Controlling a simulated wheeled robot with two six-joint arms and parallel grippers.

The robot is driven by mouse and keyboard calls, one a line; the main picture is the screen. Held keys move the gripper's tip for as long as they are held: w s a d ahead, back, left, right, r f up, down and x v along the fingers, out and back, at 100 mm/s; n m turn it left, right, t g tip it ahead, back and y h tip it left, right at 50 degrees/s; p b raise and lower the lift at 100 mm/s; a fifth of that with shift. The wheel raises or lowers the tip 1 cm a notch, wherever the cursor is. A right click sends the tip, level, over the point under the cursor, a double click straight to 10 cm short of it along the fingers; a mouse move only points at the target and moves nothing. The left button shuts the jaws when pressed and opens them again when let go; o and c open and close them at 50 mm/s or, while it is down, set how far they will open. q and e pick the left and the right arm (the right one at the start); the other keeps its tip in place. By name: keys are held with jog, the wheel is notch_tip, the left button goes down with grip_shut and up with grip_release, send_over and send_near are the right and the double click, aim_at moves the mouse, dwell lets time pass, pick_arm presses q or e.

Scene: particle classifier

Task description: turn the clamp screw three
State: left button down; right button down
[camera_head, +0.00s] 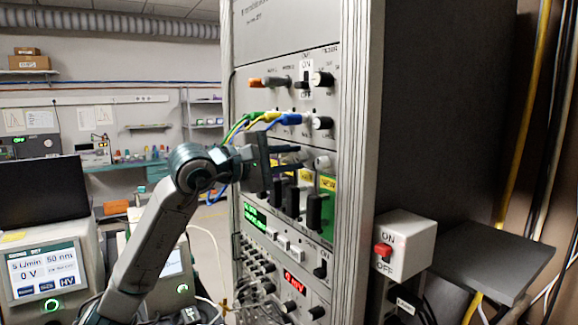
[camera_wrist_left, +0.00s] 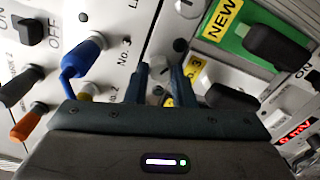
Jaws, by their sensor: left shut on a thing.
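My left gripper (camera_head: 302,157) reaches in from the left to the front of the tall grey rack. Its two dark fingers point at the panel, just below the plugged cables. In the left wrist view the fingers (camera_wrist_left: 163,78) are shut around a small knob, the clamp screw (camera_wrist_left: 158,92), which they largely hide. A yellow label ending in 3 (camera_wrist_left: 191,69) shows beside the right finger. Its turn angle cannot be told. My right gripper is in neither view.
Blue, yellow and green cables (camera_head: 262,117) plug in just above the gripper. Black handles (camera_head: 314,212) stick out below, near a green panel marked NEW (camera_head: 328,183). An ON/OFF box (camera_head: 404,248) stands on the right. Instruments with screens (camera_head: 45,272) stand at the left.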

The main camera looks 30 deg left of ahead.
pick_arm(q)
jog(key=n+b, duration=0.1)
jog(key=n, duration=0.4)
jog(key=shift+f+b, duration=0.1)
jog(key=shift+b, duration=0.3)
jog(key=n+b, duration=0.1)
jog(key=n, duration=0.4)
jog(key=shift+n, duration=0.3)
jog(key=n+b, duration=0.1)
jog(key=n, duration=0.3)
jog(key=shift+f+h, duration=0.1)
jog(key=shift+h, duration=0.2)
jog(key=n+b, duration=0.1)
jog(key=n, duration=0.4)
jog(key=shift+d+n+b, duration=0.1)
jog(key=shift+n+b, duration=0.2)
jog(key=shift+n, duration=0.1)
jog(key=c, duration=1.2)
grip_release()
jog(key=shift+c, duration=0.2)
jog(key=shift+s, duration=0.1)
